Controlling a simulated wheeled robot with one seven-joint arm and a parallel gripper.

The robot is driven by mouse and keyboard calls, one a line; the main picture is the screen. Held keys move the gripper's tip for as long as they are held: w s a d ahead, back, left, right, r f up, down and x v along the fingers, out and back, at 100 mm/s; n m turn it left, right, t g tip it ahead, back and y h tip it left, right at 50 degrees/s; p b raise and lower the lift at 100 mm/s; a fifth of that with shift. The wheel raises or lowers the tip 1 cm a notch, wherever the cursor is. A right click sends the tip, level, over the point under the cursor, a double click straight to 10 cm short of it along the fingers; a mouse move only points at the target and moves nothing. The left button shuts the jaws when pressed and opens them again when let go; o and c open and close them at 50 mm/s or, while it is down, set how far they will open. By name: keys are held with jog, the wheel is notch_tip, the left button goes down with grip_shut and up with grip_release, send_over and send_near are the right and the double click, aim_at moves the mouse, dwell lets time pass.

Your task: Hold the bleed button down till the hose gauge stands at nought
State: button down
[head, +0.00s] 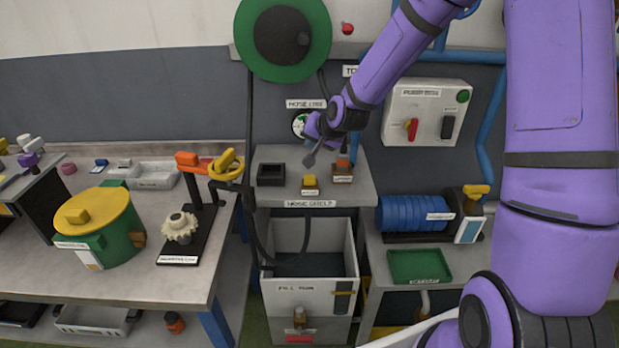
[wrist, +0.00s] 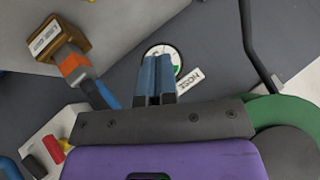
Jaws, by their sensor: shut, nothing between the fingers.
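The hose gauge (head: 299,124) is a round white dial with some green, on the wall under a "HOSE LINE" label; its needle is too small to read. In the wrist view the gauge (wrist: 163,55) is partly behind my fingers. A yellow block (head: 310,182) on the grey stand below may be the bleed button; its label is unreadable.
An orange-topped valve block (head: 343,172) stands right of the yellow block, a black open box (head: 271,174) left. A green reel (head: 283,65) hangs above, with dark hose beside the stand. A power box (head: 428,112) is at right. An open bin (head: 310,255) sits below.

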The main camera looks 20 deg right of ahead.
aim_at(312, 177)
jog(key=shift+f, duration=4)
jog(key=shift+f, duration=0.1)
jog(key=shift+f, duration=0.3)
jog(key=shift+f, duration=0.5)
jog(key=shift+r, duration=0.1)
dwell(1.1)
jog(key=shift+r, duration=0.8)
jog(key=shift+r, duration=2.55)
